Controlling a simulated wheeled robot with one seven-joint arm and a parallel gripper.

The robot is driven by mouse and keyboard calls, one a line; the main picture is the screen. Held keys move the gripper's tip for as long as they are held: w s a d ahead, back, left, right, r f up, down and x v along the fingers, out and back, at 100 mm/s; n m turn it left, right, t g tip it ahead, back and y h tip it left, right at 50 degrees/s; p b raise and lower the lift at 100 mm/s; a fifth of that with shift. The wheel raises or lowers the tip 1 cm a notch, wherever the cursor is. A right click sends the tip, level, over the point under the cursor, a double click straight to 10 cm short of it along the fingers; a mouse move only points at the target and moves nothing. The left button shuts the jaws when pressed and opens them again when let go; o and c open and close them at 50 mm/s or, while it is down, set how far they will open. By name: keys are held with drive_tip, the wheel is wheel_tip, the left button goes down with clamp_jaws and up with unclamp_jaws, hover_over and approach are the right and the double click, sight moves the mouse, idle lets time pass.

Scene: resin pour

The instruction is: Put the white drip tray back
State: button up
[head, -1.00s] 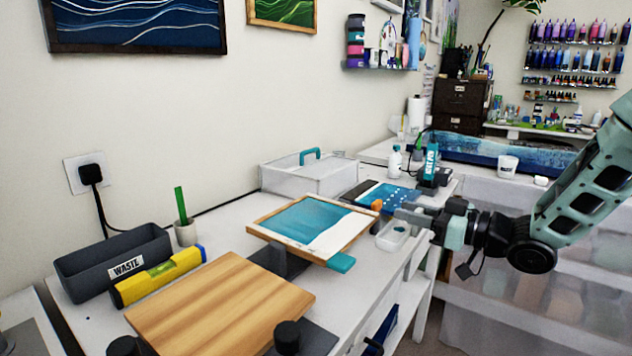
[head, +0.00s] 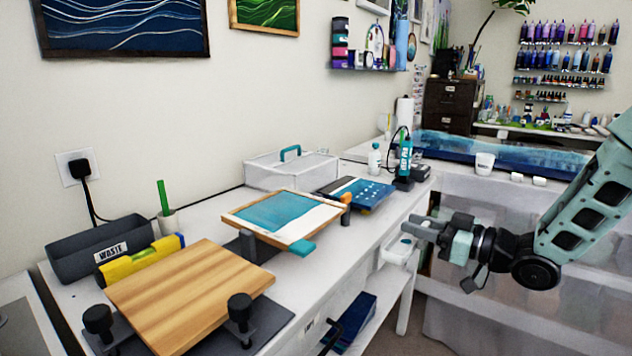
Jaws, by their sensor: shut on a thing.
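The white drip tray (head: 397,254) is a small shallow tray with a bluish patch inside, at the right of the table's front edge in the head view. My gripper (head: 415,229) is shut on the tray and holds it from the right. The fingers cover part of its rim. The tray looks raised and roughly level; I cannot tell its exact height or whether it overlaps the table edge.
The white table (head: 340,262) carries a teal and white framed panel (head: 280,212), a blue dotted panel (head: 366,194), a wooden board (head: 190,290), a grey waste bin (head: 80,253) and a clear lidded box (head: 290,170). A lower shelf (head: 385,297) is under the table.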

drive_tip(key=s+d+f+m+t+h+p, duration=0.1)
drive_tip(key=s+d+f+m+t+h, duration=0.1)
drive_tip(key=d+f, duration=0.35)
drive_tip(key=s+d+f+m+t+h+p, duration=0.1)
drive_tip(key=s+d+f+m+t+h, duration=0.15)
drive_tip(key=f, duration=0.65)
drive_tip(key=s+d+f+m+t+h+p, duration=0.1)
drive_tip(key=s+d+f+m+t+h, duration=0.1)
drive_tip(key=s+f+m+h, duration=0.4)
drive_tip(key=shift+s+d+f+h, duration=0.85)
drive_tip(key=shift+s+f+h, duration=0.6)
drive_tip(key=shift+f+h, duration=0.55)
drive_tip(key=shift+d+f+t, duration=0.1)
drive_tip(key=shift+f+t, duration=0.05)
drive_tip(key=shift+t, duration=0.1)
